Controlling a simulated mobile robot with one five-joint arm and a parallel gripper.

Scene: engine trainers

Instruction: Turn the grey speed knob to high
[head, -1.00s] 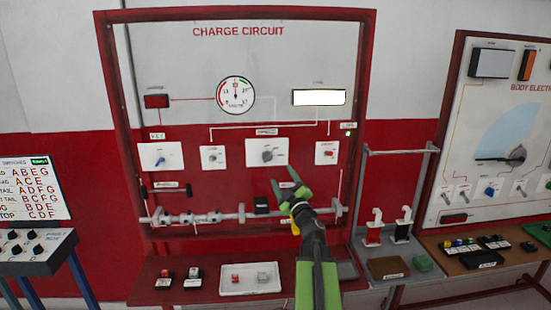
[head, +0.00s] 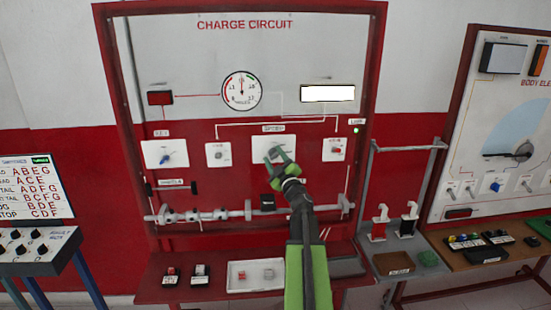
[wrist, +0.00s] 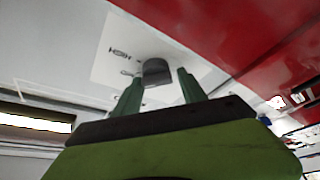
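The grey speed knob (wrist: 156,71) sits on a white plate (wrist: 112,72) with dark lettering that reads HIGH, seen upside down in the wrist view. In the head view the speed plate (head: 260,144) is in the middle of the charge circuit board, partly hidden by my gripper (head: 280,158). The two green fingers are apart in the wrist view, and my gripper (wrist: 158,88) points at the knob. The knob appears between and just beyond the fingertips; I cannot tell whether they touch it.
Other switch plates flank the speed plate: the key plate (head: 165,154) at left and a red-knob plate (head: 336,150) at right. A shaft (head: 220,213) runs below. A white tray (head: 257,275) lies on the red bench. The round gauge (head: 242,90) is above.

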